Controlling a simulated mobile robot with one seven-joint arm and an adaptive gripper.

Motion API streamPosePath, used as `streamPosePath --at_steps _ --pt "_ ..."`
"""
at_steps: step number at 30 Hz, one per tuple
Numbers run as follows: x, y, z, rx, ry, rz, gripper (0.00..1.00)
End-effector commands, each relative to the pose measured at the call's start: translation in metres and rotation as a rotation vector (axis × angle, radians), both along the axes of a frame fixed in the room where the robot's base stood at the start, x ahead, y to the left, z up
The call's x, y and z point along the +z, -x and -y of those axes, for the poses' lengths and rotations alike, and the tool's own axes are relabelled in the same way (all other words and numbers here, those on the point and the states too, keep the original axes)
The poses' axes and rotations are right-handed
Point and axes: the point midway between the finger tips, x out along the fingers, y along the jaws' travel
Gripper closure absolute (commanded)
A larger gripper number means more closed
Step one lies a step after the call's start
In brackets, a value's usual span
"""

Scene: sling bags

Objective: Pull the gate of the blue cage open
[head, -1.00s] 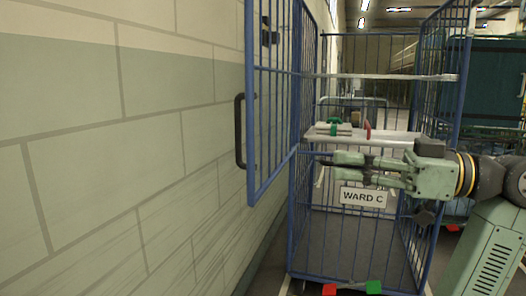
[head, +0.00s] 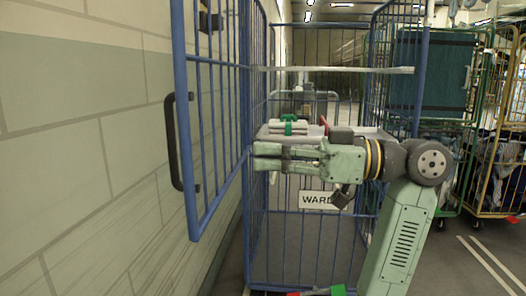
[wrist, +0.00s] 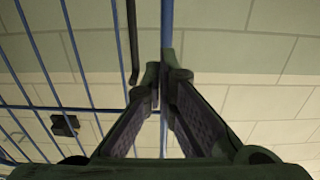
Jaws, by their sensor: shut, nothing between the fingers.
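The blue cage (head: 266,215) stands ahead of me, with a WARD sign on its front partly hidden by my arm. Its barred blue gate (head: 187,88) stands swung out on the left, near the wall, with a black handle (head: 180,140) on its outer edge. My gripper (head: 254,157) is shut and empty, level, pointing left at the gate's inner side near the cage's left post. In the wrist view, the closed fingertips (wrist: 165,75) are by an upright blue bar (wrist: 167,25); contact cannot be told. The handle also shows there (wrist: 131,45).
A pale block wall (head: 80,150) runs close along the left. A shelf (head: 375,133) in the cage bears folded items with green (head: 289,125). Green and yellow cages (head: 500,150) stand at the right. Floor at the lower right is clear.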

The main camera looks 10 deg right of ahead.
Motion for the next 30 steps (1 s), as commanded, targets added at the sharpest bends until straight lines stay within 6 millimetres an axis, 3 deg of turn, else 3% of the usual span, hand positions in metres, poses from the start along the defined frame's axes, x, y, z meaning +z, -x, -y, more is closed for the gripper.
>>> streamPosePath --at_steps 9,15,21,30 --pt "0.001 -0.021 -0.066 0.003 0.000 0.000 1.00" --pt "0.001 -0.031 -0.094 0.002 0.000 -0.001 1.00" --pt "0.000 -0.035 -0.105 0.000 0.000 0.000 1.00" --pt "0.000 -0.035 -0.106 0.000 -0.001 -0.001 1.00"
